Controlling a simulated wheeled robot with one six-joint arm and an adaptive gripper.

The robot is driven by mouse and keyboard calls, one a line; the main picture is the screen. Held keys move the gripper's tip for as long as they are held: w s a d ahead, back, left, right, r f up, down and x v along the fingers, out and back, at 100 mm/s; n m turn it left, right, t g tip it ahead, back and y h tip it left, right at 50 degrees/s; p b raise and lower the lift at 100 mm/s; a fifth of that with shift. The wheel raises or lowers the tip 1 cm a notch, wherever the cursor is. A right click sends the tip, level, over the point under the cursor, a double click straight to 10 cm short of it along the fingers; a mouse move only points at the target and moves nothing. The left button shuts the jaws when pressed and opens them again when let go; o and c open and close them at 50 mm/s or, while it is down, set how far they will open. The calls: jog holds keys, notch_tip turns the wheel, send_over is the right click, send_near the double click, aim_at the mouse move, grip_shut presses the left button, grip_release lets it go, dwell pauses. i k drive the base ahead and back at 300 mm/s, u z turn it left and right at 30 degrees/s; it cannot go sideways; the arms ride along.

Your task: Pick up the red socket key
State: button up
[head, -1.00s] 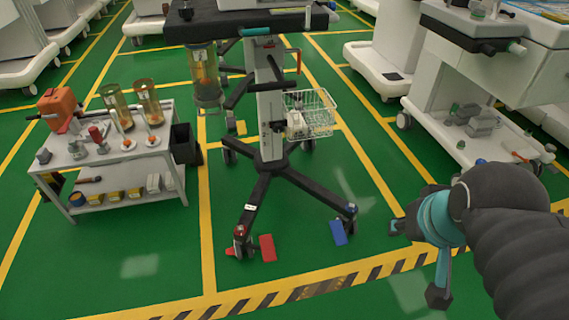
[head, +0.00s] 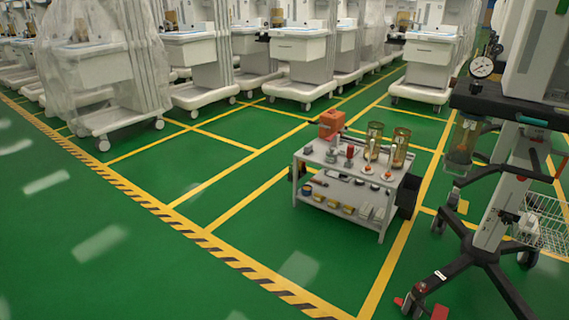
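A small upright red item (head: 349,155) stands on the top of a white two-shelf cart (head: 385,183) in the middle right. It may be the red socket key, but it is too small to tell. A flat red piece (head: 439,312) lies on the floor by the foot of the wheeled stand, at the bottom edge of the picture. My gripper is not in view.
An orange box (head: 331,123) and two amber cylinders (head: 373,142) share the cart top. A black bin (head: 408,196) hangs at its right side. The black-legged stand (head: 484,250) is at right. White anaesthesia carts (head: 300,60) line the back. Green floor is clear at left.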

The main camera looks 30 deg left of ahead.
aim_at(349, 164)
jog(key=u, duration=1.15)
jog(key=i, duration=0.3)
jog(key=u, duration=0.7)
jog(key=i, duration=1.95)
jog(key=z, duration=1.15)
jog(key=i, duration=0.7)
jog(key=z, duration=0.8)
